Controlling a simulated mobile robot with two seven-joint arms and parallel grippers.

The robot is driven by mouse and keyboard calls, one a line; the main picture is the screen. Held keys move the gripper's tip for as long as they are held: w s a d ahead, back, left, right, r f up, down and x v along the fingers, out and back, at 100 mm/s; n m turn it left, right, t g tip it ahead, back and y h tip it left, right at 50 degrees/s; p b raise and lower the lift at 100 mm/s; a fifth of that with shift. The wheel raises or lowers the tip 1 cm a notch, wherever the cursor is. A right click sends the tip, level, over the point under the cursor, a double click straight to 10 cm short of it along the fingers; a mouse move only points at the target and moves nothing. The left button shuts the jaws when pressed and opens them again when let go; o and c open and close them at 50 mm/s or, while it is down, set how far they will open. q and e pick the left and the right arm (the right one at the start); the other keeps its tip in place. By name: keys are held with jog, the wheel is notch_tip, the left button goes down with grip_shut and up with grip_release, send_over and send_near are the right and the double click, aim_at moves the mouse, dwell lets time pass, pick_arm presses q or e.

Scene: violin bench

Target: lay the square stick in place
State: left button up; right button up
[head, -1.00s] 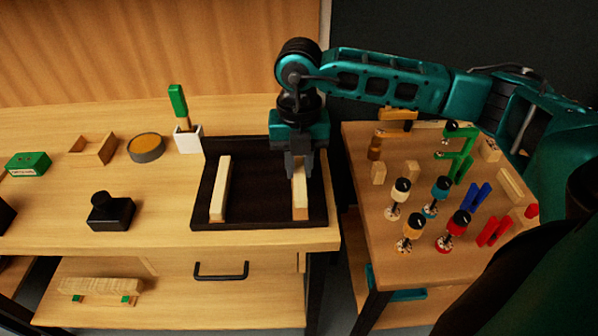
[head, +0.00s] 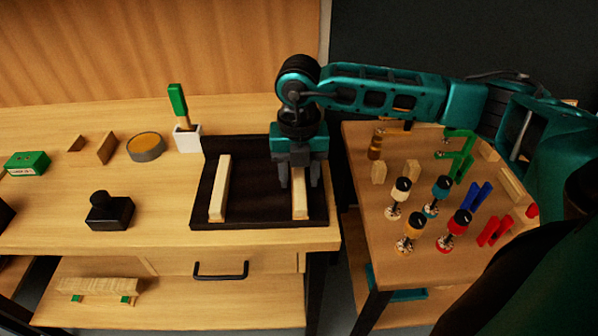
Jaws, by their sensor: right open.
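Two pale square sticks lie in the dark tray (head: 256,222) on the bench. The left stick (head: 220,188) lies lengthwise near the tray's left side. The right stick (head: 299,202) lies roughly parallel to it near the tray's right side. My right gripper (head: 299,180) is open over the right stick, with one finger on each side of it. The gripper hides the stick's far end. I cannot tell whether the fingers touch it. My left gripper is not in view.
On the bench are a black block with a knob (head: 110,212), a round tin (head: 146,147), a white pot with a green-handled tool (head: 187,139) and a green box (head: 27,163). The right side table (head: 375,215) holds several spools, clamps and wood blocks.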

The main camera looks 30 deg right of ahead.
aim_at(299, 179)
notch_tip(299, 179, up, 12)
jog(key=shift+r, duration=0.2)
dwell(0.4)
dwell(0.4)
